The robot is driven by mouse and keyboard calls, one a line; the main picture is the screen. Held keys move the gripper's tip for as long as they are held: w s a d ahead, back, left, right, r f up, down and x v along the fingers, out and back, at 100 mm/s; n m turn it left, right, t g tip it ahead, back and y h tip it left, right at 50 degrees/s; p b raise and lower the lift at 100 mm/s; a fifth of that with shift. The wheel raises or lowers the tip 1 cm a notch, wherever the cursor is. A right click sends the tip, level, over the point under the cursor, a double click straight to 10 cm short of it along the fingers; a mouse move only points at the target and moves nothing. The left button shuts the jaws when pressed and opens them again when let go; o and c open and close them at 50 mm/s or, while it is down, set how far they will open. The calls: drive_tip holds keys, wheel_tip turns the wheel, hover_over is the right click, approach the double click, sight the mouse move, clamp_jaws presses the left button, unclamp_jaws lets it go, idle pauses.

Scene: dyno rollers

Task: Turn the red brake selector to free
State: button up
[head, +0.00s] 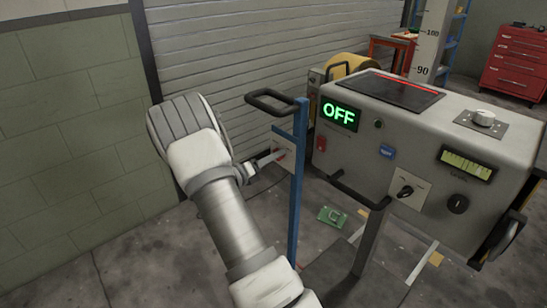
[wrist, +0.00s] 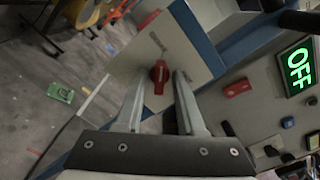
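The red brake selector (wrist: 160,76) is a small red knob on a pale plate (wrist: 190,48), which is fixed to a blue post (head: 297,190). The labels on the plate are too small to read. My gripper (wrist: 160,84) is open, with one finger on each side of the selector in the wrist view. I cannot tell whether either finger touches it. In the head view my gripper (head: 268,158) reaches the plate (head: 284,141) from the left, and only a bit of red shows there beside the fingers.
A grey console (head: 400,135) with a green OFF display (head: 340,114), a black knob and a red switch (head: 321,144) stands right of the post. A black handle (head: 275,103) tops the post. A green board (head: 332,216) lies on the floor. A shutter is behind.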

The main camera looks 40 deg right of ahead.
clamp_jaws()
drive_tip(key=shift+m, duration=0.4)
drive_tip(key=shift+s+m+b, duration=0.1)
drive_tip(key=shift+m+b, duration=3.65)
drive_tip(key=shift+m, duration=4.85)
drive_tip(key=shift+o, duration=1)
unclamp_jaws()
